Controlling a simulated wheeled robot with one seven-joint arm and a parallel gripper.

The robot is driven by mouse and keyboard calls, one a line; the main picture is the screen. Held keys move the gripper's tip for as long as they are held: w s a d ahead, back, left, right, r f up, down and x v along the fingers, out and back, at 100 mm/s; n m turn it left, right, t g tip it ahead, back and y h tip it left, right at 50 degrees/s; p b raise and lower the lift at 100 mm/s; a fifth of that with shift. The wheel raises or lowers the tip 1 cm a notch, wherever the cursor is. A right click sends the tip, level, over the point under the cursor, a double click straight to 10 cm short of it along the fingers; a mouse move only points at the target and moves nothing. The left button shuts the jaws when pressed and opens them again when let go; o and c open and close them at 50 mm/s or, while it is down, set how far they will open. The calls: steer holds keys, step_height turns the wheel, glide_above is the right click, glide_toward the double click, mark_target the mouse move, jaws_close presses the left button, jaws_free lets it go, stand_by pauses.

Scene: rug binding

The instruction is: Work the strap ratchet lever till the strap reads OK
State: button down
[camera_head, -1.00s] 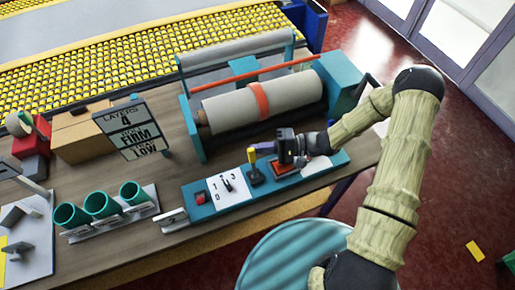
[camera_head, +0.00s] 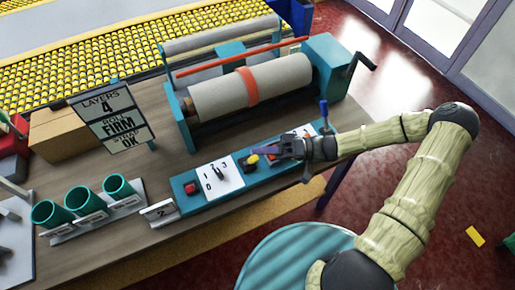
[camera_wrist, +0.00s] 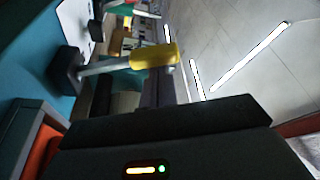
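The strap ratchet lever has a yellow grip (camera_head: 251,161) and stands on the teal control panel (camera_head: 207,201). It leans toward the panel's front edge. In the wrist view the yellow grip (camera_wrist: 155,55) sits on a grey shaft from a dark base, lying across in front of my fingertips. My gripper (camera_head: 275,151) is just right of the lever, its fingers pointing left. In the wrist view a gap shows between the dark fingers (camera_wrist: 126,94); they look open and empty. Touch with the grip cannot be told. The sign (camera_head: 112,117) reads layers 4, roll firm, strap OK.
A rolled grey rug (camera_head: 215,96) with an orange strap (camera_head: 249,86) lies in the teal winder behind the panel. A red button (camera_head: 191,188) and a dial plate (camera_head: 219,176) are left of the lever. Teal cups (camera_head: 83,203) stand at the left.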

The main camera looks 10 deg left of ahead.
steer(key=shift+s+d+f+n+g+b, duration=0.15)
steer(key=shift+s+f+n+g+b, duration=0.1)
steer(key=shift+s+n, duration=0.25)
steer(key=shift+s+d+f+n+g+b, duration=0.1)
steer(key=shift+s+f+n+g+b, duration=0.15)
steer(key=shift+n, duration=0.35)
step_height(320, 180, up, 3)
steer(key=w+a+p, duration=0.2)
steer(key=w, duration=0.1)
steer(key=b+v, duration=0.2)
steer(key=v, duration=0.8)
steer(key=shift+s+d+f+b, duration=0.15)
steer(key=shift+d+f+b, duration=0.05)
steer(key=shift+f+b, duration=0.1)
